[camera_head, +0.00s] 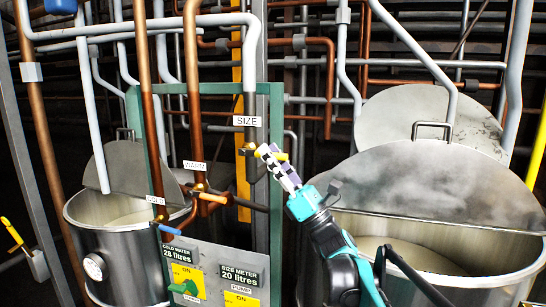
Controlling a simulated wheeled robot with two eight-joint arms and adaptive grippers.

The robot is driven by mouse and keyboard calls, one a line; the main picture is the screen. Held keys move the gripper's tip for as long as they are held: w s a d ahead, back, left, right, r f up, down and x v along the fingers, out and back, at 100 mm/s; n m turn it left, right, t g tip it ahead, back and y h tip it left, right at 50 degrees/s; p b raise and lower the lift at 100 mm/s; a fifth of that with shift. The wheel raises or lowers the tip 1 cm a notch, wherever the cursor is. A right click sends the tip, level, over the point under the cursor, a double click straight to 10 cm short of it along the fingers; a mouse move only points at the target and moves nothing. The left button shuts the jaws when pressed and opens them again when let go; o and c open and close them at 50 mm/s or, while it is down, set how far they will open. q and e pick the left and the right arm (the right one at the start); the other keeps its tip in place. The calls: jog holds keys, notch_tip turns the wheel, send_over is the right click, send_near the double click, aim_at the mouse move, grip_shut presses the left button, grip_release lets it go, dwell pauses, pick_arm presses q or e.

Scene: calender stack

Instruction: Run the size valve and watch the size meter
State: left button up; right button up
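The size valve (282,156), with a yellow handle on a brass body, sits on the grey pipe below the SIZE label (247,121). My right gripper (268,150) reaches up from the lower right. Its checkered fingertips are close together and overlap the handle in the picture, hiding part of it. I cannot tell whether they touch or grip it. The size meter (238,270) on the lower panel reads 20 litres. A yellow ON plate (242,299) labelled PUMP is below it, cut by the frame edge. My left gripper is not in view.
The cold water meter (174,252) reads 28 litres, with a yellow ON plate below. WARM (195,166) and COLD (156,200) labels mark neighbouring pipes. A steel vat (119,262) with pale liquid stands left; a larger vat (492,288) stands right, behind my arm. Pipes crowd the background.

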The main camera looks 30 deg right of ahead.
jog(key=v, duration=1.2)
jog(key=shift+w, duration=0.1)
jog(key=w+r+n+g+b, duration=0.25)
jog(key=w+n+g, duration=0.2)
jog(key=g, duration=0.25)
notch_tip(320, 180, up, 6)
jog(key=s+g, duration=0.2)
jog(key=g, duration=0.1)
jog(key=shift+m, duration=0.45)
jog(key=x, duration=0.7)
jog(key=shift+w, duration=0.15)
